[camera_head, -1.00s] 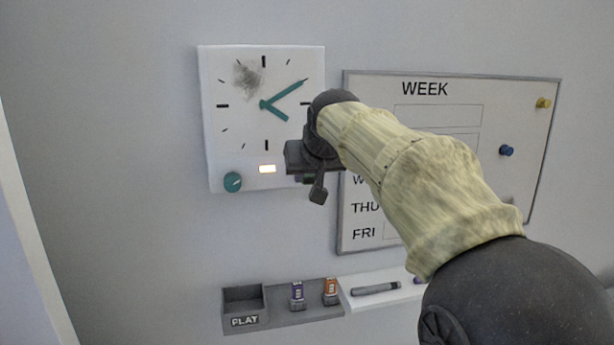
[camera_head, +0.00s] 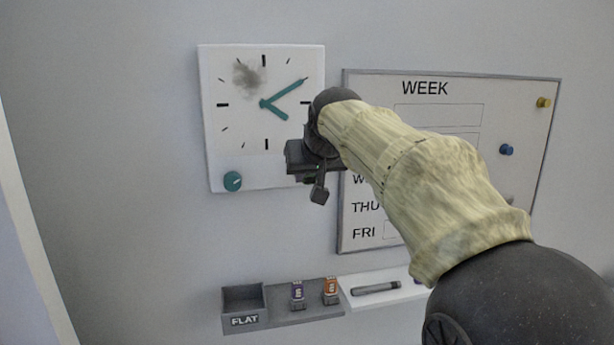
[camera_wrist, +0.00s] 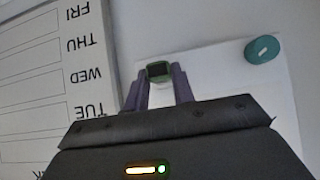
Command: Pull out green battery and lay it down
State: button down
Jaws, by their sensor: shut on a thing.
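The green battery (camera_wrist: 158,69) shows in the wrist view as a dark end with a green rim, between the two fingers of my gripper (camera_wrist: 159,75). The gripper is shut on it, at the lower right edge of the white wall clock (camera_head: 235,130). In the head view my gripper (camera_head: 302,172) covers that corner, and the battery is hidden there. I cannot tell how far the battery is out of the clock.
A grey tray marked FLAT (camera_head: 244,321) sits low on the wall, with a purple battery (camera_head: 297,291) and an orange battery (camera_head: 330,289) beside its bin. A white ledge (camera_head: 400,288) holds a grey marker (camera_head: 375,288). The WEEK board (camera_head: 450,88) is right of the clock; a teal knob (camera_head: 232,181) is on the clock.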

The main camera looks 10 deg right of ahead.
jog(key=shift+s+b, duration=0.5)
jog(key=shift+s, duration=0.65)
dwell(0.4)
jog(key=shift+s+f+v, duration=0.15)
jog(key=shift+f+v, duration=0.05)
jog(key=shift+v, duration=0.9)
jog(key=shift+s+f+v, duration=0.15)
jog(key=shift+v, duration=0.95)
jog(key=shift+w, duration=0.1)
